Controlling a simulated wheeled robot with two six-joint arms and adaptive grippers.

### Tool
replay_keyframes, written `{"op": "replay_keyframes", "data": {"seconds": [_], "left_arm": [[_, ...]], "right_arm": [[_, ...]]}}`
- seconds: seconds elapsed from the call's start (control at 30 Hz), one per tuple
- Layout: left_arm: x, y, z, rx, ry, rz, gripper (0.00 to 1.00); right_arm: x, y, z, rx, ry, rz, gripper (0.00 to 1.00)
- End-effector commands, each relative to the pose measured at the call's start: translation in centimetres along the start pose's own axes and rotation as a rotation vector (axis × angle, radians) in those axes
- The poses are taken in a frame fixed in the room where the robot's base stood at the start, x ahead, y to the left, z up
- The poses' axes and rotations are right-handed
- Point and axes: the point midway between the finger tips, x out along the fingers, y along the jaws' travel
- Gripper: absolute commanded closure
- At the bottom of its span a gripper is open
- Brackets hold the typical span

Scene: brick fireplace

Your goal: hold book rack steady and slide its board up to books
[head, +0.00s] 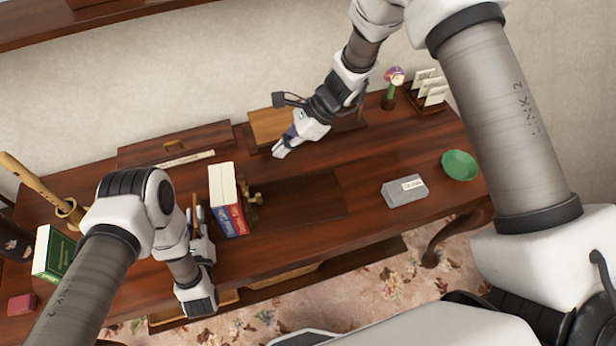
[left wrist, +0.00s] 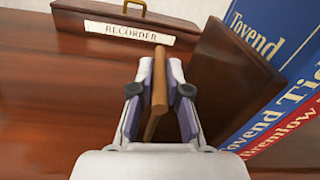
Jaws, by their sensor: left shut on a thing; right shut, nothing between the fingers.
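The book rack's dark board (left wrist: 235,70) stands upright against blue and red books in the left wrist view. In the head view the books (head: 227,198) stand as a small group, with brass fittings (head: 252,197) on their right. The rack's flat dark base (head: 300,198) appears to stretch right from them. My left gripper (head: 196,222) is left of the books, shut on a narrow brown wooden piece (left wrist: 158,82); I cannot tell whether this joins the dark board. My right gripper (head: 279,153) is shut and empty, above the desk behind the rack, apart from it.
A case labelled RECORDER (head: 180,145) lies behind the books. A wooden box (head: 270,125) is behind my right gripper. A grey labelled block (head: 404,191), green dish (head: 459,165) and letter holder (head: 428,90) stand right. A green book (head: 55,252) is left.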

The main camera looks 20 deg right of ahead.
Motion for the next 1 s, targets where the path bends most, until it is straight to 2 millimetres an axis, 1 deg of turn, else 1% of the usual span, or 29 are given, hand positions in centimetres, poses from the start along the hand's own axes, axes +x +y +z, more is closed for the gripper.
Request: {"op": "replay_keyframes", "data": {"seconds": [0.23, 0.27, 0.3, 0.33, 0.6, 0.7, 0.77, 0.87, 1.0], "left_arm": [[-0.1, 0.0, -0.2, 0.000, 0.005, 0.000, 1.00], [-0.1, 0.0, -0.2, 0.000, 0.005, 0.000, 0.78], [-0.1, 0.0, -0.2, 0.000, 0.005, 0.000, 0.64], [-0.1, 0.0, -0.1, 0.000, 0.004, 0.000, 0.56], [0.0, 0.0, 0.0, 0.000, 0.001, 0.000, 0.56], [0.0, -0.2, 0.6, 0.000, 0.001, -0.001, 0.56], [0.1, -0.3, 1.4, 0.001, 0.000, -0.001, 0.56], [0.1, -0.8, 3.5, 0.001, 0.001, -0.002, 0.56], [0.1, -1.4, 6.8, 0.002, 0.001, -0.003, 0.56]], "right_arm": [[-0.2, 0.0, 0.0, -0.001, 0.000, 0.000, 1.00], [-0.2, 0.0, 0.0, -0.001, 0.000, 0.000, 1.00], [-0.2, 0.0, 0.0, -0.001, 0.000, 0.000, 1.00], [-0.2, 0.0, 0.0, -0.001, 0.000, 0.000, 1.00], [-0.2, 0.0, 0.0, -0.001, 0.000, 0.000, 1.00], [-0.2, 0.0, 0.0, -0.001, 0.000, 0.000, 1.00], [-0.2, 0.0, 0.0, -0.001, 0.000, 0.000, 1.00], [-0.2, 0.0, 0.0, -0.001, 0.000, 0.000, 1.00], [-0.2, 0.0, 0.0, -0.001, 0.000, 0.000, 1.00]]}}
